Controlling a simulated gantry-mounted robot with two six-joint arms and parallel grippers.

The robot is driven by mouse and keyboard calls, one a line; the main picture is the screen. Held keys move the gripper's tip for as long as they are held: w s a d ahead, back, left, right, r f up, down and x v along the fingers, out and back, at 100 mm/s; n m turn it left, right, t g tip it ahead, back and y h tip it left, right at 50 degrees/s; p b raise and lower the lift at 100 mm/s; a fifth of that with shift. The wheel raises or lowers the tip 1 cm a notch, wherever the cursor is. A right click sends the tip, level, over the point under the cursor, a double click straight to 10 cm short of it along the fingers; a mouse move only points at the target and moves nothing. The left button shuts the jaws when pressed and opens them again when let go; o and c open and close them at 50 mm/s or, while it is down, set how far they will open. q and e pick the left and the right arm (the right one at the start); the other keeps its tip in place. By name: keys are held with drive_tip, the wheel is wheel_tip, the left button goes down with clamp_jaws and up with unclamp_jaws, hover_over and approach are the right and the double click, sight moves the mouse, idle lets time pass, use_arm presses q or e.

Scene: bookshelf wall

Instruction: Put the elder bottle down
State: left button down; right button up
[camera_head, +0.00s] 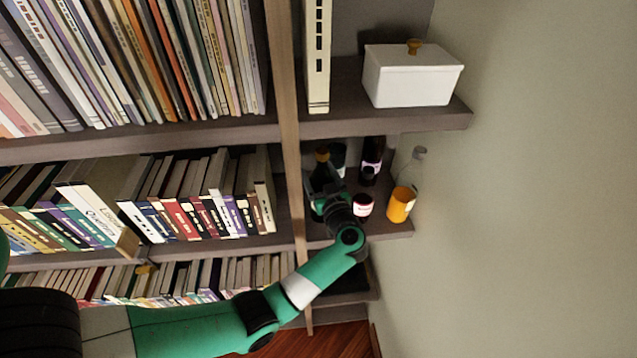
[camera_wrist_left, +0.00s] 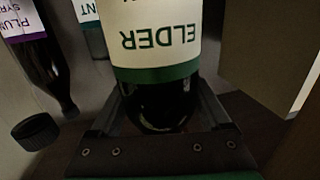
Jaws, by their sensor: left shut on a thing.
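The elder bottle (camera_wrist_left: 158,40) is dark, with a cream label reading ELDER upside down and a green band, in the left wrist view. My left gripper (camera_wrist_left: 165,115) is shut on it, one finger on each side. In the head view my left gripper (camera_head: 325,190) is inside the middle shelf's right compartment, just right of the wooden upright. The bottle there is mostly hidden by the gripper. I cannot tell whether its base touches the shelf. My right gripper is not in view.
A plum syrup bottle (camera_wrist_left: 38,75) and another labelled bottle (camera_wrist_left: 90,25) stand close beside it. The wooden upright (camera_head: 291,150) is close on the left.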

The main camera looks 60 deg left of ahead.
use_arm(q)
drive_tip(key=shift+f+b, duration=0.5)
drive_tip(key=shift+f, duration=1.3)
unclamp_jaws()
drive_tip(key=shift+f, duration=0.1)
drive_tip(key=s+d, duration=0.1)
drive_tip(key=d, duration=1.1)
drive_tip(key=shift+s+r+p, duration=0.25)
drive_tip(key=shift+r+p, duration=0.05)
drive_tip(key=shift+r, duration=0.15)
